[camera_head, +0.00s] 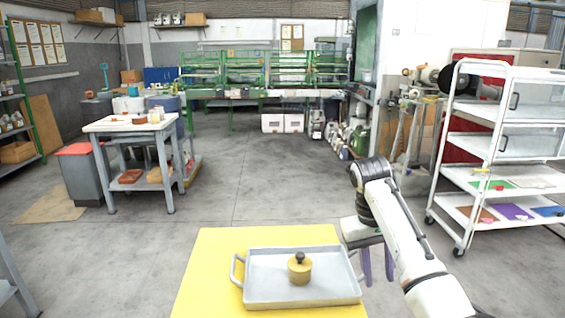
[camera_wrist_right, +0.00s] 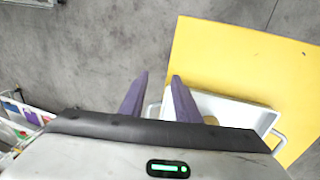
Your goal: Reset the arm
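My right gripper (camera_head: 377,264) hangs at the right edge of the yellow table, beside the tray and apart from it. Its two purple fingers also show in the right wrist view (camera_wrist_right: 158,84), spread apart with nothing between them. A brush (camera_head: 299,269) with a round tan body and a dark knob stands upright in the grey metal tray (camera_head: 265,262). In the right wrist view the tray (camera_wrist_right: 236,107) is partly hidden behind a finger and my wrist. My left gripper is in neither view.
The yellow table (camera_head: 215,265) has bare room left of the tray. A white shelf cart (camera_head: 470,170) with coloured sheets stands at the right. A workbench (camera_head: 130,125) stands at the back left. Open grey floor lies between.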

